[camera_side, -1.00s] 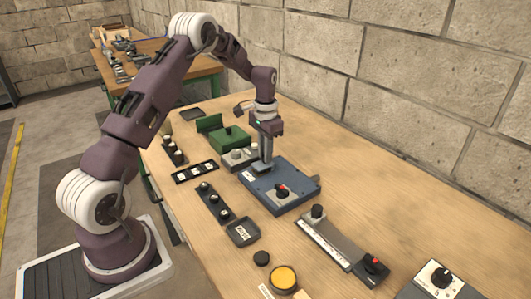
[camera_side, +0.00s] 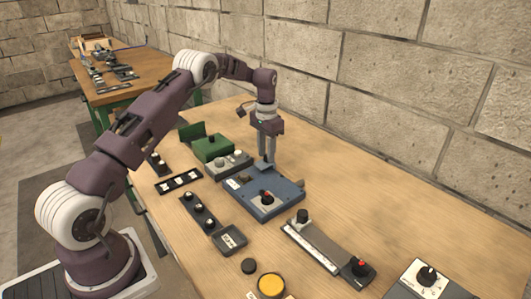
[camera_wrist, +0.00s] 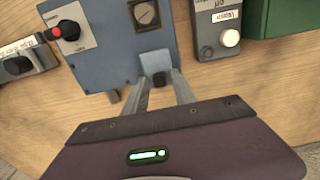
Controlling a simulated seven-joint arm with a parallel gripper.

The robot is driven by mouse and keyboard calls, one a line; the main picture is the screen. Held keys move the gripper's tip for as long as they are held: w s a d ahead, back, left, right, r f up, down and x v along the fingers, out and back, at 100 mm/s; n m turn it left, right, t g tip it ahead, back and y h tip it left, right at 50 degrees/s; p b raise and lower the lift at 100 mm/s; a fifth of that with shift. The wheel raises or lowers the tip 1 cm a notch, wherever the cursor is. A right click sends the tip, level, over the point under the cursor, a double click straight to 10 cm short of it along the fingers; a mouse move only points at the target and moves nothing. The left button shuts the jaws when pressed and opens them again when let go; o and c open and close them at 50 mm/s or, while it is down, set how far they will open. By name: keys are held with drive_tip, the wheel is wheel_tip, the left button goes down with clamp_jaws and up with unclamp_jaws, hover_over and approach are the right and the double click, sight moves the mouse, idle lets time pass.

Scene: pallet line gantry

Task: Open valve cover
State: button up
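A blue box (camera_side: 283,194) lies on the wooden table. It carries a black knob with a red top (camera_side: 267,197). In the wrist view, the box (camera_wrist: 98,50) also shows a dark square dial (camera_wrist: 146,14). A blue-grey flap-like piece (camera_wrist: 153,61) with a dark tab (camera_wrist: 160,79) is at its near edge; I take this for the valve cover. My gripper (camera_side: 265,163) points down at the box's back edge. In the wrist view, my gripper (camera_wrist: 161,72) has its fingers apart, one on each side of the tab. I cannot tell whether they touch it.
A grey box with round buttons (camera_side: 228,164) and a green box (camera_side: 213,148) stand close to the left of the gripper.

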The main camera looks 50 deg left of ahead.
wheel_tip(320, 180, up, 7)
idle(0.6)
drive_tip(key=s+d+r+t, duration=0.1)
drive_tip(key=s+d+r, duration=0.5)
drive_tip(key=r, duration=0.3)
drive_tip(key=s+d+r+t, duration=0.2)
drive_tip(key=s+d+r, duration=0.45)
drive_tip(key=r, duration=0.25)
drive_tip(key=s+d+r+t, duration=0.1)
drive_tip(key=s+d, duration=0.2)
drive_tip(key=s, duration=0.3)
drive_tip(key=s+d+r, duration=0.2)
drive_tip(key=s+d, duration=0.1)
drive_tip(key=s, duration=0.2)
drive_tip(key=s+d+f, duration=0.2)
drive_tip(key=s+f, duration=0.1)
drive_tip(key=s, duration=0.3)
drive_tip(key=s+d+f+t, duration=0.1)
drive_tip(key=s+f, duration=0.1)
drive_tip(key=s, duration=0.5)
drive_tip(key=shift+s+d+f+t, duration=0.2)
drive_tip(key=shift+d+f+t, duration=0.1)
drive_tip(key=shift+d+f, duration=0.1)
